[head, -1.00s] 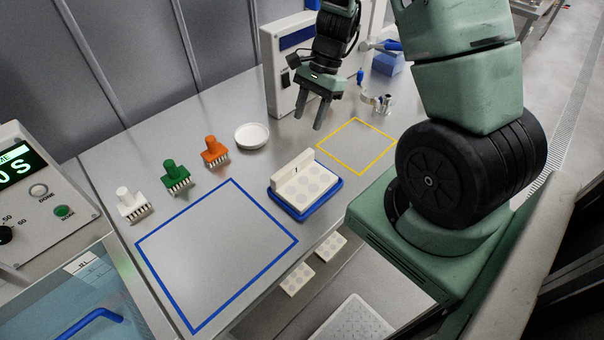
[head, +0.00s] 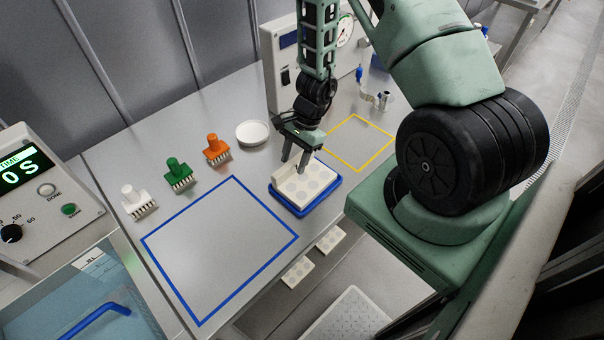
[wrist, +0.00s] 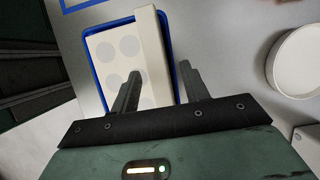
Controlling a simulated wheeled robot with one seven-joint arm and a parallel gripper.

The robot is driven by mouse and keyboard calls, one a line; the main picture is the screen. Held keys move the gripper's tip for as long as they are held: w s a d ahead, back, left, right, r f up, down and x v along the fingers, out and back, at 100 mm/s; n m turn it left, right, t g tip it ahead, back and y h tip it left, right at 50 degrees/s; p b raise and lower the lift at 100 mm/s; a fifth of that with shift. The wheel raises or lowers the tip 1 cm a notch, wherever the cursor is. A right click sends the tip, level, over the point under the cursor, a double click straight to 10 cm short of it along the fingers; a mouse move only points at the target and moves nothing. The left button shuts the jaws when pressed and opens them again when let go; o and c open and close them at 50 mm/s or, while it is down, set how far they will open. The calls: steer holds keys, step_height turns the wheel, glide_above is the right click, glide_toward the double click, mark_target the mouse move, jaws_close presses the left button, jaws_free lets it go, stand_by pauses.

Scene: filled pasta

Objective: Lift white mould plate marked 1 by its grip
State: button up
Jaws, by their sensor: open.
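The white mould plate (head: 311,188) lies in a blue tray (head: 304,213) on the steel table, with several round cavities on its face. Its upright grip (head: 284,185) runs along one edge; the mark on it is hidden now. My gripper (head: 294,169) is open, pointing down over the plate at the grip. In the wrist view the plate (wrist: 104,50) and its grip (wrist: 152,52) lie beyond the fingertips, and the grip's line runs between my two open fingers (wrist: 161,78). I cannot tell whether the fingers straddle it at its height.
White (head: 139,203), green (head: 178,174) and orange (head: 216,150) handled stamps stand in a row at left. A white round dish (head: 252,133) is behind the plate. Blue (head: 199,324) and yellow (head: 352,118) outlined areas are empty. A white machine (head: 285,62) stands at the back.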

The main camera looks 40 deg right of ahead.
steer(key=shift+a+f, duration=0.3)
steer(key=shift+f, duration=0.35)
jaws_close()
steer(key=shift+r, duration=0.1)
